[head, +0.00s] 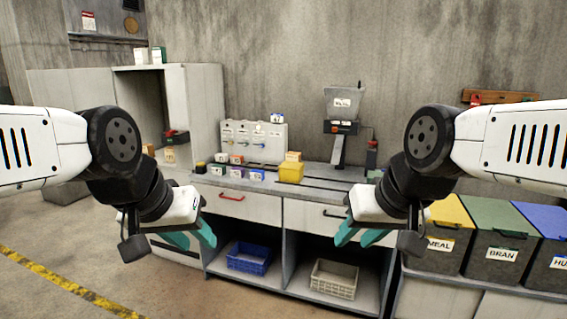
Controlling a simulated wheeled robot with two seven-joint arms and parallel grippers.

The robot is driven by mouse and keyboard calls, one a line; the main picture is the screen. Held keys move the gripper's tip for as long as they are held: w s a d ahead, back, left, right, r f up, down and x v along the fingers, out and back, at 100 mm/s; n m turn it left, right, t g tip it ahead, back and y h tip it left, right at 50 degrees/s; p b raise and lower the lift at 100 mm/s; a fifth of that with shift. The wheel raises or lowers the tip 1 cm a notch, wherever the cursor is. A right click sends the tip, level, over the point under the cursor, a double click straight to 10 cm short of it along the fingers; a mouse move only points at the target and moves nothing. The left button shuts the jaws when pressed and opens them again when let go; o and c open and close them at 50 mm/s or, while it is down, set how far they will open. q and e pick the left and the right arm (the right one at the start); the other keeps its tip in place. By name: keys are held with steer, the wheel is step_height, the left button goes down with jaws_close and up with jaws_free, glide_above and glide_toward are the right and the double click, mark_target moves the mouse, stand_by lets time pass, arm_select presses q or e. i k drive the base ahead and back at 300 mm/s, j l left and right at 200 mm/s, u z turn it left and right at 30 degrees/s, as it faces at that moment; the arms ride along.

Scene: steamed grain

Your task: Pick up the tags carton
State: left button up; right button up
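Several small cartons stand on the workbench (315,188), but their labels are too small to read, so I cannot tell which is the tags carton. They include a purple-fronted carton (257,174), a white carton (236,159) behind it, and an orange carton (293,156) on a yellow bin (291,173). My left gripper (196,241) is open and empty, in front of the bench's left end. My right gripper (358,238) is open and empty, in front of the bench's right part. Both are nearer to me than the cartons and touch nothing.
A machine with a hopper (343,102) stands on the bench. A blue crate (249,258) and a beige crate (333,279) sit on the lower shelf. Lidded bins (494,252) stand at right, a cabinet (203,105) at left. The floor at left is clear.

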mark_target(293, 157)
steer(key=z, duration=0.15)
steer(key=i+j+u, duration=0.25)
steer(key=i, duration=1.1)
steer(key=i+j+u, duration=0.25)
steer(key=i, duration=1.15)
